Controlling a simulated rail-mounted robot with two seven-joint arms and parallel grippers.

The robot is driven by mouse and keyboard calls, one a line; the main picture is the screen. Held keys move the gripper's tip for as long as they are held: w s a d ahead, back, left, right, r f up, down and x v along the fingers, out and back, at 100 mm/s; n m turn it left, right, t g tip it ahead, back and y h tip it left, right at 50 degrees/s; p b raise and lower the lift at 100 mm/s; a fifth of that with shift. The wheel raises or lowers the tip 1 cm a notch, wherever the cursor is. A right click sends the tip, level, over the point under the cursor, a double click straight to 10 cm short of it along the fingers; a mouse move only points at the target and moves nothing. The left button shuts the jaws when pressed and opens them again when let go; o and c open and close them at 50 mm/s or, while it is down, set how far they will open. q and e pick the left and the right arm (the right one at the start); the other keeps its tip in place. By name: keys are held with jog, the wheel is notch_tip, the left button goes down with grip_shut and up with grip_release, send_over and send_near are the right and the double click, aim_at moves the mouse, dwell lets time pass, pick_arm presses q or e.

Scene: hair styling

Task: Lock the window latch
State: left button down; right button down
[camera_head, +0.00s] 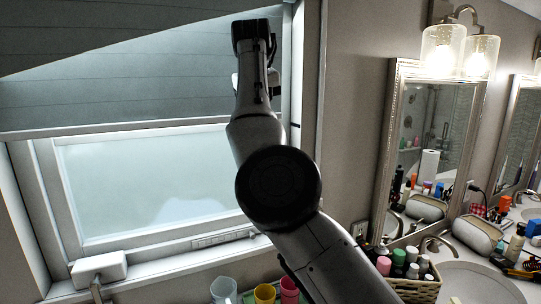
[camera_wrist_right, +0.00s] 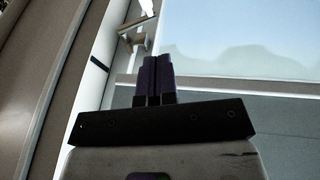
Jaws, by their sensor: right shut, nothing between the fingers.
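The window (camera_head: 145,185) has a light frame and a pale pane, with a slatted shade across its upper part. In the right wrist view, a small metal latch (camera_wrist_right: 137,32) sits on the side frame, up and left of my fingertips. My right gripper (camera_wrist_right: 154,61) is shut with its dark fingers side by side and empty, apart from the latch in that picture. In the head view my right gripper (camera_head: 253,27) is raised at the window's upper right, and my arm hides part of the right frame. My left gripper is not in view.
A white box-like fitting (camera_head: 98,268) sits on the window's lower frame at left. A yellow cup (camera_head: 265,293) and a pink cup (camera_head: 289,290) stand below the window. A basket of bottles (camera_head: 416,287), a sink and a mirror (camera_head: 432,150) are to the right.

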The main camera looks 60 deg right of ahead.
jog(key=s+p+x, duration=0.1)
jog(key=x, duration=1.2)
jog(key=shift+s+d, duration=0.35)
jog(key=shift+d, duration=0.05)
